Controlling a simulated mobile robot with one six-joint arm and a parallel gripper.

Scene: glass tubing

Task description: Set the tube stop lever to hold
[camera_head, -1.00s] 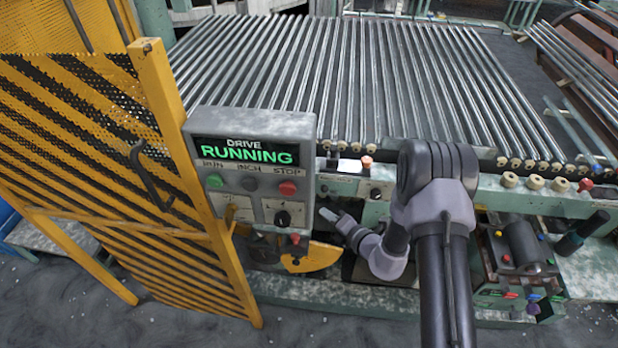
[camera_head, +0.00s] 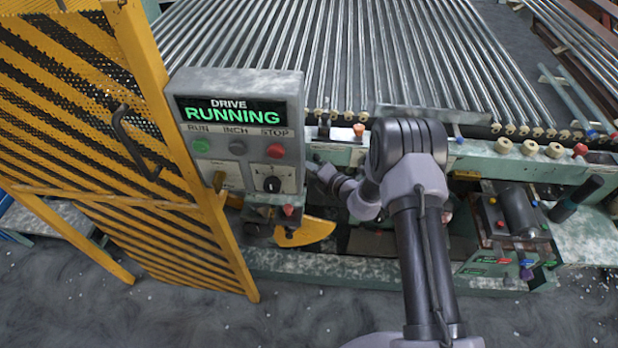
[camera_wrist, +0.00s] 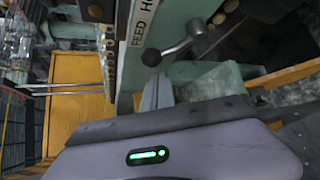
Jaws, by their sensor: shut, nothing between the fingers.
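In the wrist view a metal lever (camera_wrist: 172,48) with a dark ball knob (camera_wrist: 151,57) pivots on a round hub. The knob lies beside a white label plate (camera_wrist: 138,25) reading "FEED H…", the rest cut off by the frame. I take this as the tube stop lever; I cannot make it out in the head view, where my arm covers part of the machine front. My gripper (camera_head: 313,166) is shut and empty, by the right edge of the control box. In the wrist view its fingers (camera_wrist: 155,92) point toward the knob, close below it; contact cannot be told.
The control box (camera_head: 240,85) shows "DRIVE RUNNING", with buttons and a selector knob (camera_head: 272,184). A yellow striped guard gate (camera_head: 120,150) stands left. Tubes (camera_head: 345,55) lie on the bed behind. A black cylinder unit (camera_head: 518,208) sits at right. Floor in front is clear.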

